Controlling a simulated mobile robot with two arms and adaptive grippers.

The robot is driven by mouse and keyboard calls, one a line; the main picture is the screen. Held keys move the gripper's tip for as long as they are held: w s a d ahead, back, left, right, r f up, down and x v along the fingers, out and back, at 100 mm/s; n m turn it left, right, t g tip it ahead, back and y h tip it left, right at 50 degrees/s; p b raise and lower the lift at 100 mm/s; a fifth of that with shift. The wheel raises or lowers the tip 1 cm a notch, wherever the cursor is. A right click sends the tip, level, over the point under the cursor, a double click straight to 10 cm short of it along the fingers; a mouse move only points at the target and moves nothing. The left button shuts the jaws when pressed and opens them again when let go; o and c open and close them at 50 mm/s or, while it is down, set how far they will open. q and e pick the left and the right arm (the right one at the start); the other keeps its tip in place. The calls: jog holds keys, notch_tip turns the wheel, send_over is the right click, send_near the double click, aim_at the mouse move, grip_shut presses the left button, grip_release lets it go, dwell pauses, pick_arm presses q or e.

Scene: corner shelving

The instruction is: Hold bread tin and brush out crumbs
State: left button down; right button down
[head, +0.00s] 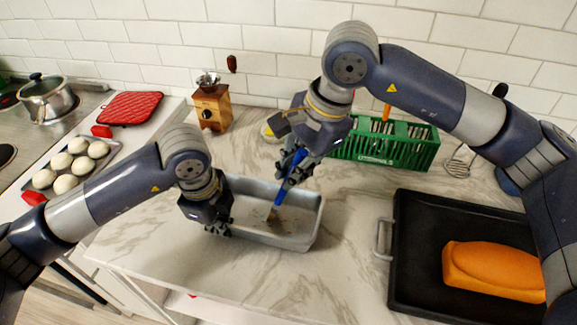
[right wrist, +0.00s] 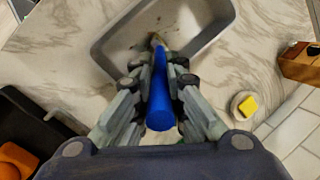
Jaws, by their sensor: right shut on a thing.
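The grey bread tin (head: 299,238) sits on the marble counter in the head view, with dark crumbs on its floor. It also shows in the right wrist view (right wrist: 222,50). My left gripper (head: 222,226) is at the tin's left end, over the rim; its fingers are partly hidden, so I cannot tell if they grip it. My right gripper (head: 291,170) is shut on the blue handle of the brush (head: 283,190), which also shows in the right wrist view (right wrist: 160,98). The brush points down into the tin, its tan bristles at or near the tin floor.
A black tray (head: 408,235) with an orange loaf (head: 495,270) lies at right. A green crate (head: 385,145), a wooden grinder (head: 211,107) and a small dish with a yellow piece (right wrist: 245,104) stand behind. A tray of dough balls (head: 70,165) is at left. The counter's front is clear.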

jog(key=s+d, duration=0.2)
jog(key=d, duration=0.4)
jog(key=shift+s+d, duration=0.15)
jog(key=shift+s, duration=0.05)
dwell(0.6)
jog(key=shift+w+a, duration=0.4)
jog(key=shift+a, duration=0.65)
jog(key=shift+w+a, duration=0.45)
jog(key=shift+a, duration=0.65)
jog(key=shift+w+a, duration=0.4)
jog(key=shift+a, duration=0.65)
jog(key=w+a, duration=0.2)
jog(key=a, duration=0.4)
jog(key=shift+w+a, duration=0.15)
jog(key=shift+w, duration=0.05)
notch_tip(320, 180, up, 10)
jog(key=shift+r, duration=0.15)
